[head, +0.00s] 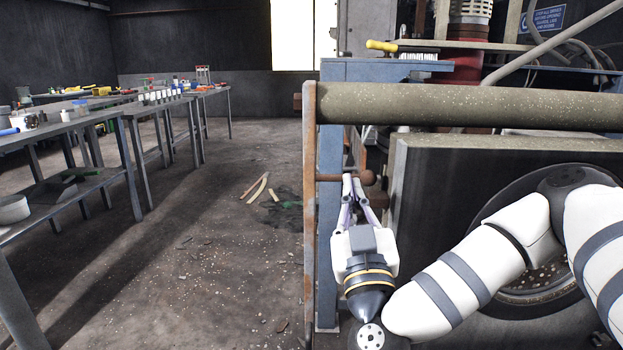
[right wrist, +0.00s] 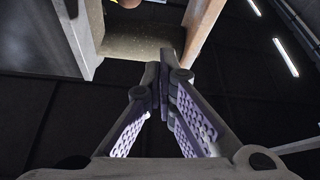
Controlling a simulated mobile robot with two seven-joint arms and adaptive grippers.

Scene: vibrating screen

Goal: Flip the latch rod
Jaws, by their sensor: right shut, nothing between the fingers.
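The latch rod (head: 329,178) is a short rusty brown bar with a round knob (head: 368,177) at its right end. It lies about level in the head view, beside the rusty upright post (head: 309,220). My right gripper (head: 351,178) points up at the rod, its fingertips just left of the knob and overlapping the rod in the picture. Whether they touch it is not clear. In the right wrist view the fingers (right wrist: 164,78) are shut together with nothing between them. I cannot make out the rod surely in that view. My left gripper is not in view.
A thick speckled horizontal beam (head: 460,106) runs above the rod. The dark machine housing (head: 440,190) stands right of my gripper, with a blue post (head: 329,250) behind the rusty one. Workbenches (head: 130,112) with tools line the left. The floor between is mostly open.

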